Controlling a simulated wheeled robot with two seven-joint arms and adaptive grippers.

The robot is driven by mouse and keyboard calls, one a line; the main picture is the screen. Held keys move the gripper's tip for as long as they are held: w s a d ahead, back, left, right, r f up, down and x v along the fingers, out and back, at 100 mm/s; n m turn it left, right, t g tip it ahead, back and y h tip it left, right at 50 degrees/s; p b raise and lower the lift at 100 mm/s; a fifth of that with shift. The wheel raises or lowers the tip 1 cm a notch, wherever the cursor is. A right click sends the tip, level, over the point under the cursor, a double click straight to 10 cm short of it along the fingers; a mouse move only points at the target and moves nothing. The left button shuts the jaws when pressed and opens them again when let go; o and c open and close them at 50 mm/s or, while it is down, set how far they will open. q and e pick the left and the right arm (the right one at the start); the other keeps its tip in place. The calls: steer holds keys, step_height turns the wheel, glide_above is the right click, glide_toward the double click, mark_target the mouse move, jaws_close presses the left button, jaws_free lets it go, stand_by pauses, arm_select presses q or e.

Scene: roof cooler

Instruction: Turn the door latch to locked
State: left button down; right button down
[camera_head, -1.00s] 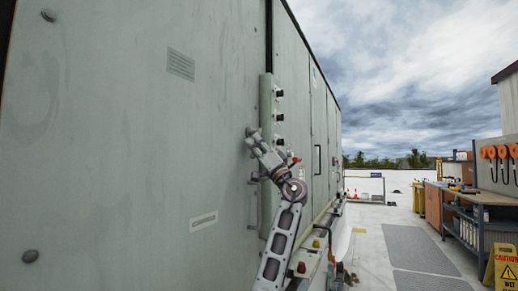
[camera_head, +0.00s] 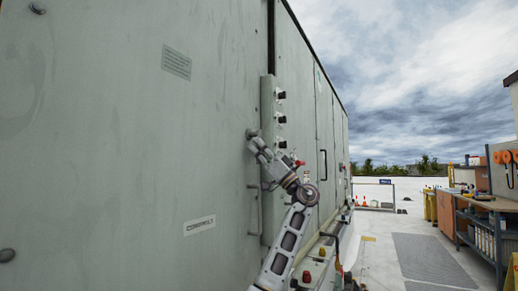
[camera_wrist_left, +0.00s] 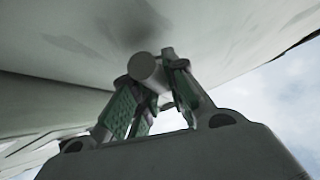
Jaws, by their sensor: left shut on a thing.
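The door latch (camera_head: 252,133) is a small grey part on the edge of the large grey-green cabinet door (camera_head: 130,130). My left gripper (camera_head: 258,145) is at it, with the forearm reaching up from below. In the left wrist view the latch shows as a round-ended grey bar (camera_wrist_left: 147,67) between the green-padded fingers of my left gripper (camera_wrist_left: 152,96), which is shut on it. The latch's turn angle is hard to tell, as the gripper covers part of it. My right gripper is not in view.
A vertical handle (camera_head: 255,210) sits on the door below the latch. A strip with dark knobs (camera_head: 281,118) runs beside the door edge. A workbench (camera_head: 480,205) stands at the right. The floor between has grey mats (camera_head: 428,258).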

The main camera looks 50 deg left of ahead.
arm_select(q)
steer(key=shift+w+a+f+n+g+h, duration=0.15)
steer(key=shift+n+g+h, duration=0.25)
steer(key=shift+n+g, duration=0.3)
steer(key=c, duration=1.7)
jaws_free()
steer(key=v, duration=1.2)
